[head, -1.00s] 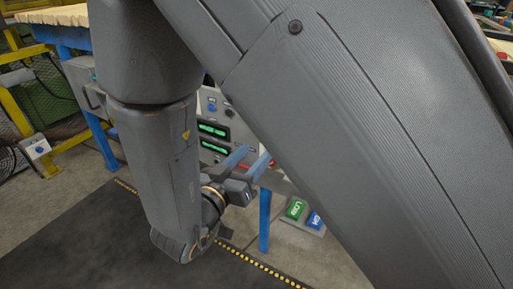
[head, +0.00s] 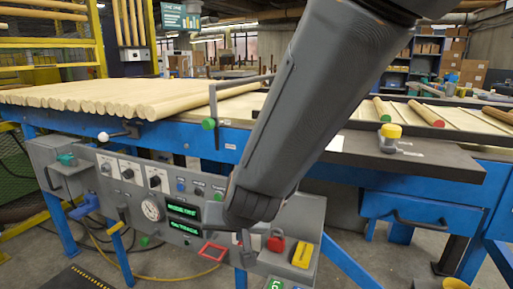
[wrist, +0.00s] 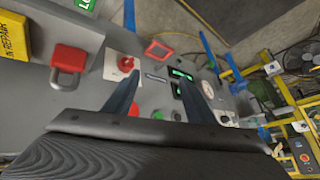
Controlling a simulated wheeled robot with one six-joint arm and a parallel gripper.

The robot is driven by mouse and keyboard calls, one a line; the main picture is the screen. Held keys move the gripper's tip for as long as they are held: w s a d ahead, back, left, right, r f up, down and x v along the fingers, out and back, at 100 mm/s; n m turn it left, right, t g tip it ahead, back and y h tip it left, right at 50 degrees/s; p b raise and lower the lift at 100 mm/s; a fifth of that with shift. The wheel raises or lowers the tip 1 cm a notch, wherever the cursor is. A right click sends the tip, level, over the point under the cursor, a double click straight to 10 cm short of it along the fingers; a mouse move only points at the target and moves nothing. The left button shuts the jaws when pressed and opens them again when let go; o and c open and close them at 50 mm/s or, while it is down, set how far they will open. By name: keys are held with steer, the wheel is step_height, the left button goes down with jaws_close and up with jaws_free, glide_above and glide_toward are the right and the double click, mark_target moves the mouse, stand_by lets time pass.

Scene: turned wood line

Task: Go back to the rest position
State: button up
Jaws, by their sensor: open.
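My gripper (wrist: 158,80) shows in the wrist view with its two blue fingers well apart and nothing between them. It points toward the grey control panel (wrist: 88,100), but I cannot tell the distance.
The panel carries a red padlock (head: 276,240), a yellow tag (head: 302,253), a gauge (head: 151,209) and green displays (head: 184,210). Behind it, a blue bench (head: 160,133) bears pale wooden rods (head: 95,97). A yellow-capped stop (head: 390,137) stands at right.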

steer(key=s+d+r+n+g+h+p, duration=0.15)
steer(key=s+d+g, duration=0.25)
steer(key=s+d, duration=0.5)
steer(key=s+d+r+g+h, duration=0.2)
steer(key=s+d+g, duration=0.1)
steer(key=s+d, duration=0.6)
steer(key=w+d+r+m+p, duration=0.1)
steer(key=d+r+m+p, duration=0.1)
steer(key=d+r+p, duration=0.5)
steer(key=shift+d+r+m+p, duration=0.3)
steer(key=shift+d+p, duration=0.6)
steer(key=shift+p, duration=2.45)
steer(key=shift+w, duration=0.1)
